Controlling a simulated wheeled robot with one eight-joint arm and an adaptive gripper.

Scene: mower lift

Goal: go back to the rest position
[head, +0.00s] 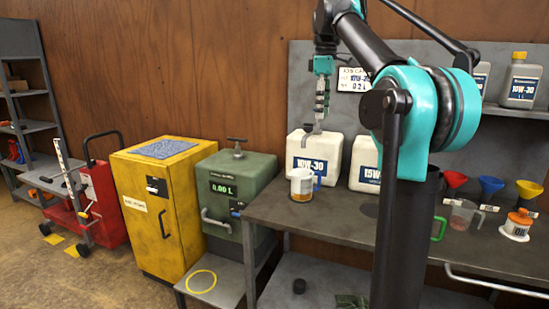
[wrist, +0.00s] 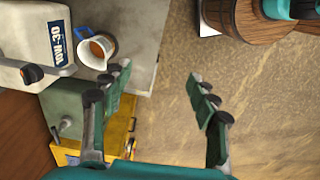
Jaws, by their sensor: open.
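My gripper (head: 321,108) hangs from my teal and black arm, with its fingers pointing down in front of the wall panel. In the head view it overlaps the top of the white 10W-30 container (head: 310,165). In the wrist view the two fingers (wrist: 160,72) are spread wide, with nothing between them but floor far behind. A measuring jug (head: 301,186) with amber liquid stands on the bench by the 10W-30 container. The jug also shows in the wrist view (wrist: 97,50), left of the fingers and apart from them.
A second white container (head: 366,163) stands beside the first on the grey bench (head: 330,215). Coloured funnels (head: 490,187), a clear jug (head: 462,214) and an orange-topped container (head: 517,224) are at right. A green tank (head: 236,180), yellow cabinet (head: 160,205) and red lift (head: 100,200) stand left.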

